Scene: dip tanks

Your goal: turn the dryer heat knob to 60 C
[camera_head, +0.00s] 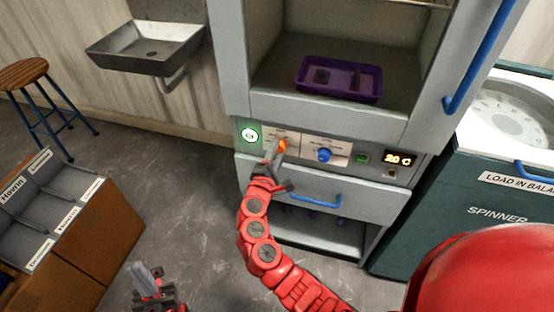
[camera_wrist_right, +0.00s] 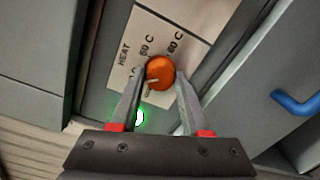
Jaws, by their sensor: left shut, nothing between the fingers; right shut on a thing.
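The orange heat knob (camera_head: 283,146) sits on the dryer's control panel (camera_head: 310,146). In the right wrist view the knob (camera_wrist_right: 160,70) lies between my right fingertips, and a pale mark on it points to the lower left. My right gripper (camera_head: 274,150) is shut on the knob. My left gripper (camera_head: 144,274) is shut and empty, low over the floor, away from the dryer.
Right of the knob are a blue knob (camera_head: 324,155), a green button (camera_head: 362,158) and a display (camera_head: 398,159) reading about 20 C. A green-lit round indicator (camera_head: 250,135) is left. A purple tray (camera_head: 339,79) sits inside the dryer. A blue drawer handle (camera_head: 316,200) is below.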

